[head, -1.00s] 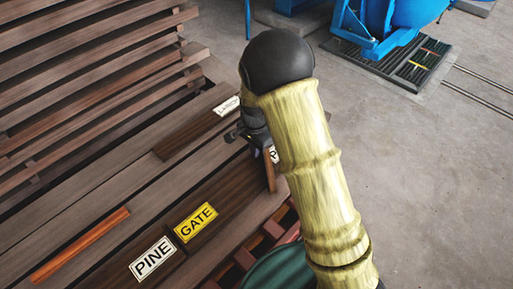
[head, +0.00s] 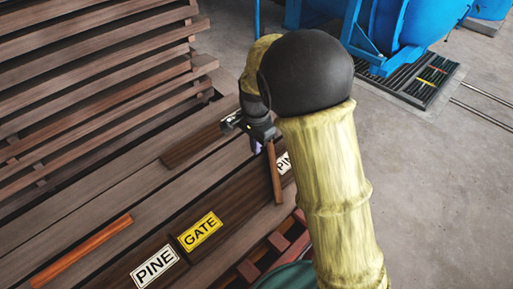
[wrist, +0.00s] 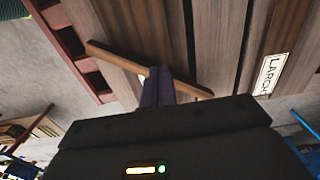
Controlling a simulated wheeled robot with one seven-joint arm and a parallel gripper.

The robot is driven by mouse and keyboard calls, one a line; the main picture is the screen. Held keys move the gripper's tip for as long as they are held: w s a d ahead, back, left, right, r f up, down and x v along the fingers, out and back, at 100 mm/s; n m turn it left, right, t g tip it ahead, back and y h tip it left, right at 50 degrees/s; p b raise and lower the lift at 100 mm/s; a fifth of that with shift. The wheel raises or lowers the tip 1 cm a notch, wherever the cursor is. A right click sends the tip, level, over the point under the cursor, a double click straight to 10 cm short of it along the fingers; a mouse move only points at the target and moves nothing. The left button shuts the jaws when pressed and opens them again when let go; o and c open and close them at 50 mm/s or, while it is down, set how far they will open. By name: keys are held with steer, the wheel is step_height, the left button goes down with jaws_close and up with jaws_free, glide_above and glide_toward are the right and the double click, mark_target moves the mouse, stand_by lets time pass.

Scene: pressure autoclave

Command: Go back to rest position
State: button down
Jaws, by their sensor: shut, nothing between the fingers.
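My gripper (head: 256,146) is above the stacked boards in the head view, partly hidden behind my arm's black joint. Its purple fingers (wrist: 158,86) are shut and empty in the wrist view. A brown wooden stick (head: 274,175) shows just beside the gripper in the head view. In the wrist view the stick (wrist: 112,55) passes behind the fingertips, which hide part of it. I cannot tell the gap between fingers and stick.
Boards carry a PINE label (head: 155,265), a yellow GATE label (head: 200,231) and a LARCH label (wrist: 267,75). An orange-brown stick (head: 82,249) lies at left. A slatted timber stack (head: 90,75) rises behind. Blue machinery (head: 400,30) stands at the back; the concrete floor (head: 430,190) at right is clear.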

steer(key=s+d+r+n+t, duration=0.2)
steer(key=s+d+n, duration=0.6)
steer(key=s+d, duration=0.7)
steer(key=d, duration=0.4)
steer(key=shift+n+t, duration=0.3)
